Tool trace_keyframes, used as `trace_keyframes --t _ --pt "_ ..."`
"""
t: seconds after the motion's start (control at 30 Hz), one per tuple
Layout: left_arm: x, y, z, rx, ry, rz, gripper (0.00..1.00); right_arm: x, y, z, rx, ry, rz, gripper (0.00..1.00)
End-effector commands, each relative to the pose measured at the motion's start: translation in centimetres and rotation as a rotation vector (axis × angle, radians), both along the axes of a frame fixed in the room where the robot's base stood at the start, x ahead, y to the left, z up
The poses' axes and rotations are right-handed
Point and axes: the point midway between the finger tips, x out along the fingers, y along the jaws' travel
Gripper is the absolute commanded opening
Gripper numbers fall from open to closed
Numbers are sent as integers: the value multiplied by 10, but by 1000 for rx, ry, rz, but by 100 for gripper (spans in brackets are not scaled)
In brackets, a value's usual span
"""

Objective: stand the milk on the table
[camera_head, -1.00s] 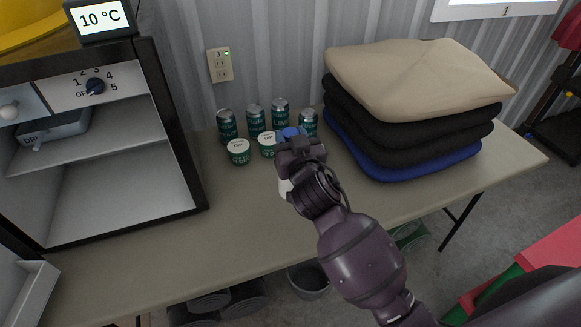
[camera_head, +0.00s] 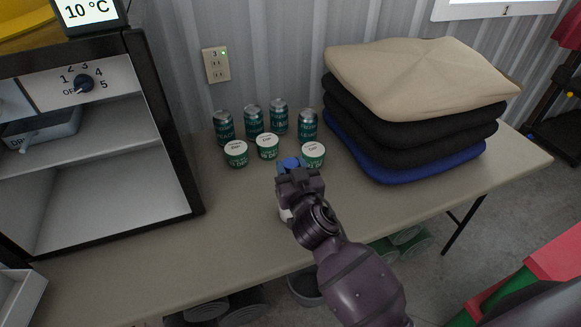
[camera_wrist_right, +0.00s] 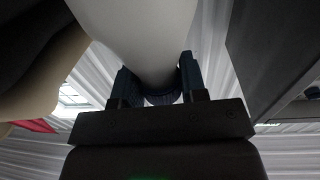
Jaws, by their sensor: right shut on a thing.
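The milk (camera_head: 285,214) is a white bottle with a blue cap (camera_head: 290,163), mostly hidden behind my right gripper (camera_head: 291,176) in the head view. It looks upright over the middle of the table (camera_head: 230,230); I cannot tell whether its base touches the tabletop. In the right wrist view, the white milk (camera_wrist_right: 137,35) sits between the two dark fingers of the right gripper (camera_wrist_right: 157,85), which is shut on it. My left gripper is not in view.
Several teal cans (camera_head: 254,121) stand behind white-lidded green tubs (camera_head: 236,154). Folded cushions or cloths (camera_head: 415,85) are stacked at the right. An open fridge (camera_head: 95,150) stands at the left. The tabletop between the fridge and my gripper is clear.

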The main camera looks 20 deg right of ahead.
Motion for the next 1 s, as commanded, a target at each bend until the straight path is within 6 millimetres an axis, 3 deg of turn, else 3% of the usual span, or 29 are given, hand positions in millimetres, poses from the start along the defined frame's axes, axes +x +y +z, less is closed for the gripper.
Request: trace_keyframes --t 0.17,0.2,0.37,0.73,1.0 --pt "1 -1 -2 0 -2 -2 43 0 0 -3 1 -1 0 0" --pt "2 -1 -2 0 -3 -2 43 0 0 -4 0 1 0 40" --pt "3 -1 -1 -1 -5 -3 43 0 0 -3 0 0 0 64" --pt "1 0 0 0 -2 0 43 0 0 3 -1 -2 0 64" --pt "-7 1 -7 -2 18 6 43 -36 1 -1 2 2 -2 64"
